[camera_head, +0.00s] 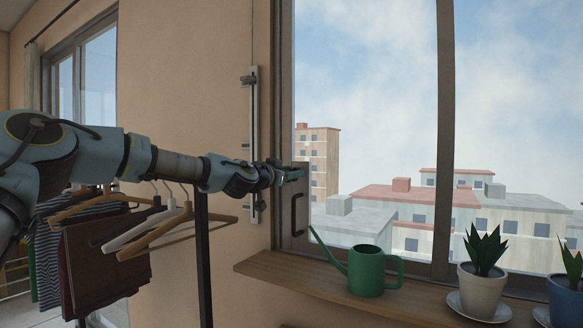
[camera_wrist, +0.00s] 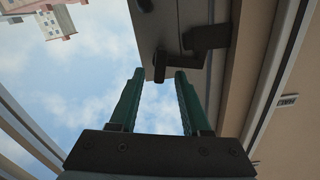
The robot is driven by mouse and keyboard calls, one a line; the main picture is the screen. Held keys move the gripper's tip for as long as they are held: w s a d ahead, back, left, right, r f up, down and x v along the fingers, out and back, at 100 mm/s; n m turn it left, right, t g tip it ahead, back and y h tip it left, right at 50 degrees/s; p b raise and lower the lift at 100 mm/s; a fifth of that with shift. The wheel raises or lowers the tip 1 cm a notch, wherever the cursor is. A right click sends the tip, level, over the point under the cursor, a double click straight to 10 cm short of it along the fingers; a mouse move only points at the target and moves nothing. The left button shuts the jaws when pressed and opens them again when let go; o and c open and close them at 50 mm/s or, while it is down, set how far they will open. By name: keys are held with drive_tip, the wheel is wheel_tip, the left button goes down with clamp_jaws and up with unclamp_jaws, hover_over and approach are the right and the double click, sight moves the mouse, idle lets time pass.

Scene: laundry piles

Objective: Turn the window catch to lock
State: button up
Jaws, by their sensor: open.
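The window catch (camera_wrist: 178,66) shows in the wrist view as a dark, bent lever on a grey plate (camera_wrist: 163,35), just beyond my fingertips. My gripper (camera_wrist: 160,73) is open, with its two green fingers apart and nothing held between them. The catch lies near the tip of the right finger; whether they touch, I cannot tell. In the head view my gripper (camera_head: 297,174) reaches the window's left frame at the top of the plate, and my gripper hides the catch there.
A dark pull handle (camera_head: 297,214) sits below my gripper. The wooden sill (camera_head: 290,278) holds a green watering can (camera_head: 367,272) and potted plants (camera_head: 483,281). Hangers and clothes (camera_head: 105,245) hang beneath my arm. A vertical rail (camera_head: 254,130) stands on the wall left of the window.

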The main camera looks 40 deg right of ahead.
drive_tip(key=shift+d, duration=0.25)
clamp_jaws()
idle(0.5)
